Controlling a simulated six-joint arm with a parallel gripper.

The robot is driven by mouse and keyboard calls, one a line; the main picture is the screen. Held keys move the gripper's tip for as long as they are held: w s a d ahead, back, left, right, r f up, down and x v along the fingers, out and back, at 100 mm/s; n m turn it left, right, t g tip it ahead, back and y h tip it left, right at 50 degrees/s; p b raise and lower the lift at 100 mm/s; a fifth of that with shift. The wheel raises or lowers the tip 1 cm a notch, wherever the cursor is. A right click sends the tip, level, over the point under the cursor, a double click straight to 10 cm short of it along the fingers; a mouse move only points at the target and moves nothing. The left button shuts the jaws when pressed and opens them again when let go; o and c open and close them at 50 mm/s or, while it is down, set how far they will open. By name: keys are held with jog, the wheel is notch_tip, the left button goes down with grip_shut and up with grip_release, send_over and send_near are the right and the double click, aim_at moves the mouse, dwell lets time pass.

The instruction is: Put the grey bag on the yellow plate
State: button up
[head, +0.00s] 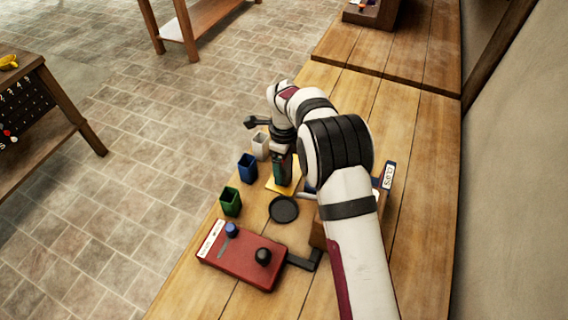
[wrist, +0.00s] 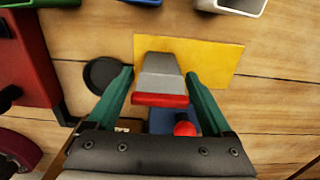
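The grey bag (wrist: 161,72), with a red band at its near end, is between the green fingers of my gripper (wrist: 160,78) in the wrist view. The fingers appear to press on its sides at the red band. The yellow plate (wrist: 215,58) lies flat behind and under the bag in that view. I cannot tell whether the bag touches it. In the head view my gripper (head: 281,170) points down over the yellow plate (head: 273,187), which the arm partly covers. The bag is not clearly seen there.
A dark round dish (head: 283,209) lies near the plate. Green (head: 231,202), blue (head: 247,168) and white (head: 260,145) open containers line the bench's left edge. A red box (head: 240,257) with knobs is at the front. A blue thing with a red knob (wrist: 185,129) is near my gripper.

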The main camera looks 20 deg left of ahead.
notch_tip(320, 180, up, 12)
jog(key=r, duration=0.1)
jog(key=s+d+r+n, duration=0.2)
jog(key=s+d+r, duration=0.1)
jog(key=d, duration=0.3)
jog(key=s+d+r+n, duration=0.2)
jog(key=d+r, duration=0.2)
jog(key=d, duration=0.3)
jog(key=s+d+r+n+y, duration=0.15)
jog(key=s+d+n, duration=0.35)
jog(key=s+d, duration=0.65)
jog(key=s+d+f+n, duration=0.1)
jog(key=s+f+n, duration=0.2)
jog(key=s, duration=0.9)
jog(key=shift+s+d+f, duration=0.2)
jog(key=shift+d+f, duration=0.1)
jog(key=shift+f, duration=0.3)
